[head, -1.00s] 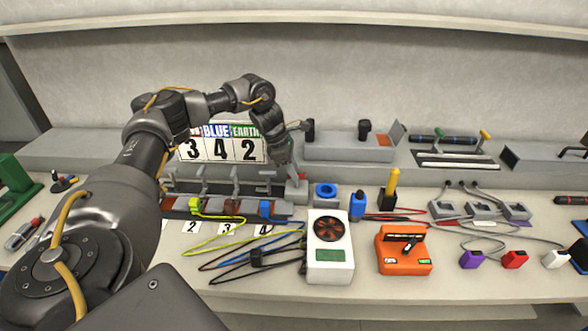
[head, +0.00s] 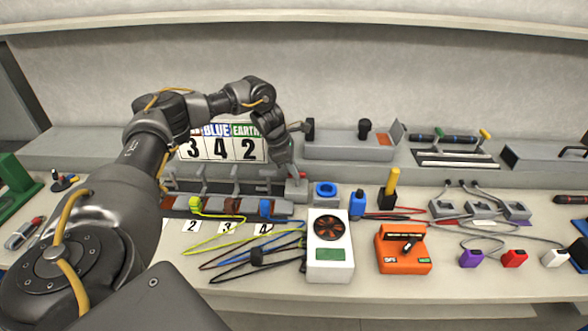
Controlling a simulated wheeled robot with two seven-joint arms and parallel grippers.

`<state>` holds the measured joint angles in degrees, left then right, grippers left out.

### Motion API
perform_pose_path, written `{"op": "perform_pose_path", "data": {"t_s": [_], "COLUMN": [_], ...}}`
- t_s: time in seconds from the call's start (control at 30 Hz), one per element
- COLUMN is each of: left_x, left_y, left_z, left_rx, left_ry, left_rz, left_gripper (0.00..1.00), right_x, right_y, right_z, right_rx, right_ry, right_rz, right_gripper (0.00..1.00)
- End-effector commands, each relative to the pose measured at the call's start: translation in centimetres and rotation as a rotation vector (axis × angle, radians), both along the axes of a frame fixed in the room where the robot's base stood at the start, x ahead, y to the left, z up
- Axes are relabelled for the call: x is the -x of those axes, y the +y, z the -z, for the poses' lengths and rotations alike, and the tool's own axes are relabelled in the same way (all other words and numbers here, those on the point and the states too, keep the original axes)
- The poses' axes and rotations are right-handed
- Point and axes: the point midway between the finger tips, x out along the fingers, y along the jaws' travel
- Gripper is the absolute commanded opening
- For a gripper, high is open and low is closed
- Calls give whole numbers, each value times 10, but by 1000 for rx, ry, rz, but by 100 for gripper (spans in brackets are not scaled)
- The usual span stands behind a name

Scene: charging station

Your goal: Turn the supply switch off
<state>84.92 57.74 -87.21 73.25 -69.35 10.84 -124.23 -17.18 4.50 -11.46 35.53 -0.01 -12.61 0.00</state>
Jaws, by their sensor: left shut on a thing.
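My left gripper (head: 291,171) is at the right end of the grey terminal rail (head: 284,208), pointing down. It is shut on a small red handle (head: 302,174) there, which I take for the supply switch; the fingers partly cover it, and its exact position is hard to tell. An orange box (head: 403,262) with a black lever (head: 410,244) and small labels stands at the right, apart from the gripper. My right gripper is out of view.
Yellow-green, brown and blue plugs (head: 265,208) sit along the rail, with loose cables in front. A white fan unit (head: 330,262) stands right of the cables. A number board (head: 222,150) is behind.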

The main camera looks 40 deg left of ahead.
Motion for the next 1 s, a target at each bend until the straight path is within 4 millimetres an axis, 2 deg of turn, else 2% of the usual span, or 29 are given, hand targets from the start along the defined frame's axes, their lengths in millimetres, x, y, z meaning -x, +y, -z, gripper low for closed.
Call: {"op": "perform_pose_path", "data": {"t_s": [0.27, 0.67, 1.0], "left_x": [1, 3, 3], "left_y": [-1, -4, -7], "left_z": [-2, -3, -5], "left_rx": [1, 1, 0], "left_ry": [0, -1, -2], "left_rz": [-155, -527, -852], "left_gripper": [0, 0, 0], "right_x": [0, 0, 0], "right_y": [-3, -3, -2], "right_z": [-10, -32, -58], "right_rx": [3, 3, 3], "right_ry": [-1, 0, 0], "right_rz": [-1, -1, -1], "right_gripper": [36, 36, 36]}}
